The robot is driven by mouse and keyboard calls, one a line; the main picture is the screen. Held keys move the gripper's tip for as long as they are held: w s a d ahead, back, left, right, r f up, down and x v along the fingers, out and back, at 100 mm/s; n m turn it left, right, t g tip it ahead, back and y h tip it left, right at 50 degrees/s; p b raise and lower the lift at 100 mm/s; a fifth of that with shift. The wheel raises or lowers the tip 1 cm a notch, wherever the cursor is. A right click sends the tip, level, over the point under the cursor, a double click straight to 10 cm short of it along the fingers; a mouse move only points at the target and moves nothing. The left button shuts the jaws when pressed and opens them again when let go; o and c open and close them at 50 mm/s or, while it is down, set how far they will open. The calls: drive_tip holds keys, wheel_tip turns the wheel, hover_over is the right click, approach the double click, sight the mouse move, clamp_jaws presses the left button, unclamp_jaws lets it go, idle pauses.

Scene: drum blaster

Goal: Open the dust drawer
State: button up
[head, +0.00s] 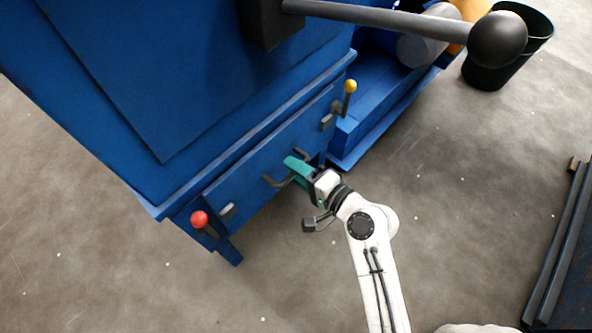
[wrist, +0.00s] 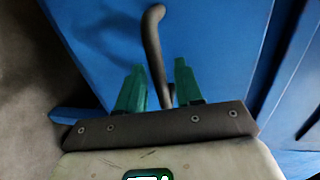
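The dust drawer (head: 250,178) is the blue front panel low on the blue machine. In the wrist view the handle (wrist: 152,40) runs up between my two green fingers (wrist: 159,64). The drawer front looks flush with the machine.
A red-knobbed lever (head: 200,219) is at the panel's left end and a yellow-knobbed lever (head: 350,87) at its right end. A dark bar with a ball end (head: 497,40) juts out above. A black bin (head: 508,60) stands at the back right. The floor in front is clear.

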drive_tip(key=shift+w+a, duration=0.15)
clamp_jaws()
idle(0.5)
